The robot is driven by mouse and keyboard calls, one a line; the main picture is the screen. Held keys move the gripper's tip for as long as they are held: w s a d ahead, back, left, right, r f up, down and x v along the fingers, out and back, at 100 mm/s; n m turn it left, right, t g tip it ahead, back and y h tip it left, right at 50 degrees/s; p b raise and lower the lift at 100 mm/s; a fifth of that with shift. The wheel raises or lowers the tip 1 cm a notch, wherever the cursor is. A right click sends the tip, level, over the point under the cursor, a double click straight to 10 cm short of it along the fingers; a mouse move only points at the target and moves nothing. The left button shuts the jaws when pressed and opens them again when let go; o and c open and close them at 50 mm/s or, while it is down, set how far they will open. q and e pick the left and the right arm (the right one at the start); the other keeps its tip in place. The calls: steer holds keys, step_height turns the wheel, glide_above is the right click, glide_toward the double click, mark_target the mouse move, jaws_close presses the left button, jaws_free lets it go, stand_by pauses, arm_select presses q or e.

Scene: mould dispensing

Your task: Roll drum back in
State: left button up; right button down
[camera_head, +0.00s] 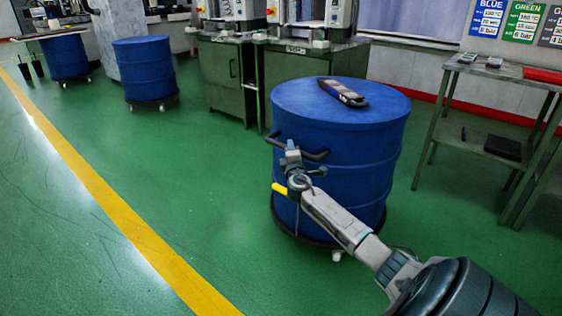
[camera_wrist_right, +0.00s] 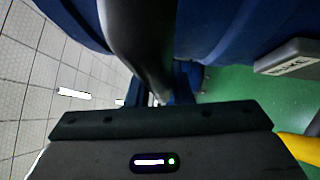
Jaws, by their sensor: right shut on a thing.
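A blue drum (camera_head: 345,190) stands upright on a dark dolly with white castors in the middle right of the head view. A dark handle (camera_head: 316,154) sticks out from its upper left side. My right gripper (camera_head: 292,156) is at the handle and shut on it. In the right wrist view the handle (camera_wrist_right: 138,45) runs down into the gripper (camera_wrist_right: 165,98), with the blue drum (camera_wrist_right: 230,30) behind it. The fingertips are mostly hidden there. My left gripper is not in view.
A dark flat device (camera_head: 343,92) lies on the drum's lid. Green cabinets (camera_head: 228,75) with machines stand behind it. A green table (camera_head: 480,75) is at right. Two other blue drums (camera_head: 146,70) (camera_head: 66,57) stand back left. The green floor left of the drum is clear, crossed by a yellow line (camera_head: 110,205).

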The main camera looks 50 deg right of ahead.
steer(key=shift+d+r, duration=0.15)
steer(key=shift+d, duration=0.65)
steer(key=c, duration=1.6)
jaws_free()
steer(key=o, duration=0.3)
steer(key=shift+d, duration=0.2)
steer(key=shift+w, duration=0.1)
steer(key=shift+a, duration=0.15)
